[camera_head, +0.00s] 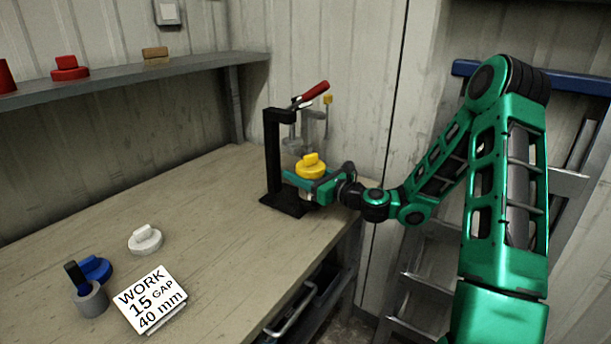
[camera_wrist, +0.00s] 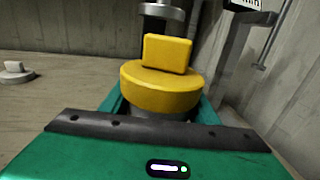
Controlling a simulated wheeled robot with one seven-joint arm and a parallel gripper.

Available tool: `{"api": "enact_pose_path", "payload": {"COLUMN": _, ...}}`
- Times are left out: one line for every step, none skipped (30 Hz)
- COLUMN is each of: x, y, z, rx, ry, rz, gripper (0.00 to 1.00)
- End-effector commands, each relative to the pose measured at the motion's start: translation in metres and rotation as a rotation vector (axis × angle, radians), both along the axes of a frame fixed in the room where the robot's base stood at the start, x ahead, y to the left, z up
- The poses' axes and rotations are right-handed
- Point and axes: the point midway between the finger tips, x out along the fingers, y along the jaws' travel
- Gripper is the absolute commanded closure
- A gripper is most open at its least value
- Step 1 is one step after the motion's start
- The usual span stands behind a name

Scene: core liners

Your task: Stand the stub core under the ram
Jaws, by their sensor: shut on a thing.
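A yellow round cap with a block-shaped tab (camera_head: 311,167) sits on a dark grey round body (camera_wrist: 158,115), seemingly the stub core. In the wrist view the cap (camera_wrist: 160,88) looks upright between my green fingers. My gripper (camera_head: 310,183) is shut on this piece, low down, inside the black press (camera_head: 273,150). The silver ram (camera_wrist: 162,11) is above the yellow tab, with a small gap showing in the wrist view. The press base (camera_head: 284,204) is partly hidden by my gripper. I cannot tell whether the piece touches the base.
A white piece (camera_head: 145,239), a blue piece (camera_head: 96,268) and a grey ring with a dark peg (camera_head: 90,300) stand on the bench at left. A card (camera_head: 150,300) reads "WORK 15 GAP 40 mm". The press has a red lever (camera_head: 315,91). The bench middle is clear.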

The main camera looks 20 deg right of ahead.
Motion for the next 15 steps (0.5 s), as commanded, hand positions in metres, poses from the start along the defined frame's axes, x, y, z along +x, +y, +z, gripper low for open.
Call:
{"api": "enact_pose_path", "payload": {"x": 0.002, "y": 0.002, "z": 0.001, "rx": 0.001, "ry": -0.002, "rz": 0.001, "gripper": 0.65}}
{"api": "enact_pose_path", "payload": {"x": 0.004, "y": 0.003, "z": 0.001, "rx": 0.001, "ry": -0.002, "rz": 0.002, "gripper": 0.65}}
{"api": "enact_pose_path", "payload": {"x": 0.005, "y": 0.005, "z": 0.001, "rx": 0.0, "ry": -0.002, "rz": 0.002, "gripper": 0.65}}
{"api": "enact_pose_path", "payload": {"x": 0.007, "y": 0.006, "z": 0.001, "rx": 0.0, "ry": -0.002, "rz": 0.001, "gripper": 0.65}}
{"api": "enact_pose_path", "payload": {"x": 0.008, "y": 0.007, "z": 0.001, "rx": 0.0, "ry": -0.002, "rz": 0.001, "gripper": 0.65}}
{"api": "enact_pose_path", "payload": {"x": 0.01, "y": 0.008, "z": 0.001, "rx": 0.0, "ry": -0.002, "rz": 0.001, "gripper": 0.65}}
{"api": "enact_pose_path", "payload": {"x": 0.012, "y": 0.009, "z": 0.001, "rx": 0.0, "ry": -0.002, "rz": 0.001, "gripper": 0.65}}
{"api": "enact_pose_path", "payload": {"x": 0.013, "y": 0.01, "z": 0.001, "rx": 0.001, "ry": -0.003, "rz": 0.001, "gripper": 0.65}}
{"api": "enact_pose_path", "payload": {"x": 0.015, "y": 0.011, "z": 0.001, "rx": 0.0, "ry": -0.003, "rz": 0.001, "gripper": 0.65}}
{"api": "enact_pose_path", "payload": {"x": 0.016, "y": 0.012, "z": 0.001, "rx": 0.0, "ry": -0.003, "rz": 0.0, "gripper": 0.65}}
{"api": "enact_pose_path", "payload": {"x": 0.018, "y": 0.013, "z": 0.001, "rx": 0.0, "ry": -0.002, "rz": 0.0, "gripper": 0.65}}
{"api": "enact_pose_path", "payload": {"x": 0.019, "y": 0.014, "z": 0.001, "rx": 0.0, "ry": -0.002, "rz": 0.0, "gripper": 0.65}}
{"api": "enact_pose_path", "payload": {"x": 0.021, "y": 0.015, "z": 0.001, "rx": 0.0, "ry": -0.002, "rz": 0.001, "gripper": 0.65}}
{"api": "enact_pose_path", "payload": {"x": 0.022, "y": 0.017, "z": 0.001, "rx": 0.0, "ry": -0.002, "rz": 0.001, "gripper": 0.65}}
{"api": "enact_pose_path", "payload": {"x": 0.024, "y": 0.018, "z": 0.001, "rx": 0.0, "ry": -0.002, "rz": 0.001, "gripper": 0.65}}
